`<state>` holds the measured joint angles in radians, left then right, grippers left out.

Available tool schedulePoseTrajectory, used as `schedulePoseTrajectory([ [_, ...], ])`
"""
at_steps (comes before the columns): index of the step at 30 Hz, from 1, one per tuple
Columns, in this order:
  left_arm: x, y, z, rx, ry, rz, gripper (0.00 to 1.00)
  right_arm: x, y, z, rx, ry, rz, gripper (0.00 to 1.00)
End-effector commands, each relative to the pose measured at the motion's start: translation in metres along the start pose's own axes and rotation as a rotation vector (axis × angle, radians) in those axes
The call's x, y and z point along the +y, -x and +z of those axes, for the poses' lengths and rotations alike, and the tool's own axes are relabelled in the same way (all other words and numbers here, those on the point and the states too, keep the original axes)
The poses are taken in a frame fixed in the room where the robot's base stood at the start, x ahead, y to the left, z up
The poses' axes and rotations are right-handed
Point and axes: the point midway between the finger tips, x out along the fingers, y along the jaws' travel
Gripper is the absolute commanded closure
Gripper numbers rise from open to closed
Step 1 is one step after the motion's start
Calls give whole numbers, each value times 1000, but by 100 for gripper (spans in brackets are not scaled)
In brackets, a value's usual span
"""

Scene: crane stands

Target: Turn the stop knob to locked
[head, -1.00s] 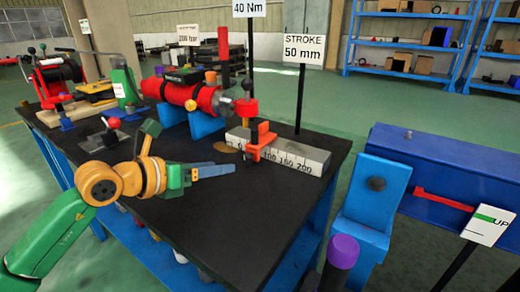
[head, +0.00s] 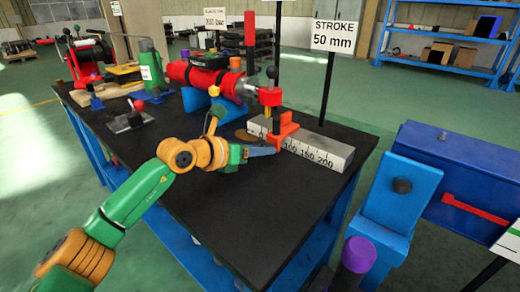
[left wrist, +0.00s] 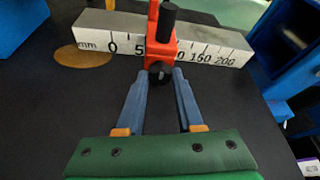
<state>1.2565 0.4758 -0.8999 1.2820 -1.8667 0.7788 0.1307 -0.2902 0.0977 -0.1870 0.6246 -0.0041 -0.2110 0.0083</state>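The red stop (head: 287,134) sits across the grey stroke scale (head: 325,150), between the 5 and 150 marks in the left wrist view. A dark round knob (left wrist: 160,73) shows on the near face of the stop (left wrist: 158,52), below its upright black post (left wrist: 167,22). My left gripper (head: 275,149) reaches the stop from the left. In the left wrist view its blue fingers (left wrist: 161,78) stand apart, with the knob between or just beyond their tips. Contact is not clear. My right gripper is not in view.
A red cylinder (head: 212,80) on blue supports lies behind the scale. A "STROKE 50 mm" sign (head: 333,36) stands behind the scale. A clamp with a red ball (head: 139,105) is at the left. The black tabletop (head: 260,210) is clear in front.

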Motion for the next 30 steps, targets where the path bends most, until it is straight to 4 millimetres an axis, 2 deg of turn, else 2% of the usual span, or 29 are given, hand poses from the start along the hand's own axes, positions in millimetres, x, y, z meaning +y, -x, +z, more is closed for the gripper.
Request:
schedulePoseTrajectory([
  [1, 0, 0, 0, 0, 0, 0, 85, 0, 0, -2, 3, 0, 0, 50],
  [3, 0, 0, 0, 0, 0, 0, 100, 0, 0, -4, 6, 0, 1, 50],
  [11, 0, 0, 0, 0, -18, 8, 100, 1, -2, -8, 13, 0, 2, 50],
  [17, -1, -1, -2, 0, -104, 42, 100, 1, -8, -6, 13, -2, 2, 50],
  [26, -2, -2, -5, -1, -312, 127, 100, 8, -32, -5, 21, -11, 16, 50],
  [30, -3, -2, -5, -1, -400, 163, 100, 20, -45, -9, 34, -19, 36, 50],
])
